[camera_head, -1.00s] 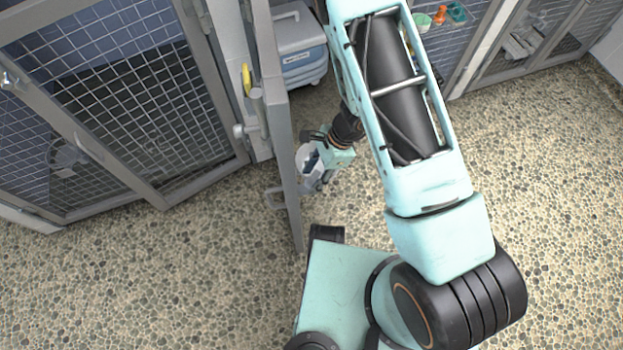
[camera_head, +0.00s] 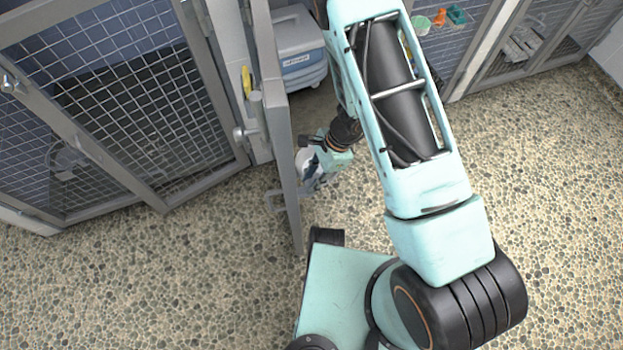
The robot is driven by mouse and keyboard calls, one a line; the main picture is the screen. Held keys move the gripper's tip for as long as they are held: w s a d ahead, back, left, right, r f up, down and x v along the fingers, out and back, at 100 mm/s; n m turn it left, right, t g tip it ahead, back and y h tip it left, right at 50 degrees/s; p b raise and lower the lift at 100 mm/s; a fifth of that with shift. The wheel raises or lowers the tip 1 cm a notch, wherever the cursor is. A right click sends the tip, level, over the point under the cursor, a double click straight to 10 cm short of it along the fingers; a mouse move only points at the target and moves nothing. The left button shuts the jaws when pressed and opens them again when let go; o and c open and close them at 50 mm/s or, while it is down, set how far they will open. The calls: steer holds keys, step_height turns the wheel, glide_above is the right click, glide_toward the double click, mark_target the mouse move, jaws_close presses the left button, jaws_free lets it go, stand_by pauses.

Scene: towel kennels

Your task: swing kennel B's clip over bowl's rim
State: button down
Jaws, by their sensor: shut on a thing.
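My gripper (camera_head: 318,160) is low beside an open grey kennel door (camera_head: 281,130), at its right face. A small pale, rounded thing, which looks like the bowl (camera_head: 303,158), shows between the gripper and the door; the door edge and my gripper cover part of it. The fingers are shut at the bowl's rim, on what seems to be the clip. The clip itself is too small and too covered to make out, so I cannot tell whether it lies over the rim.
A grey and blue case (camera_head: 300,55) stands behind the door. A closed mesh kennel (camera_head: 130,110) is at the left. More kennels with small coloured items (camera_head: 440,17) line the top right. The pebbled floor (camera_head: 560,190) at the right is clear.

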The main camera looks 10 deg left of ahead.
steer(key=shift+n, duration=0.4)
steer(key=c, duration=1.7)
jaws_free()
steer(key=shift+o, duration=0.2)
steer(key=shift+r, duration=0.1)
steer(key=v, duration=1.2)
steer(key=shift+a, duration=0.1)
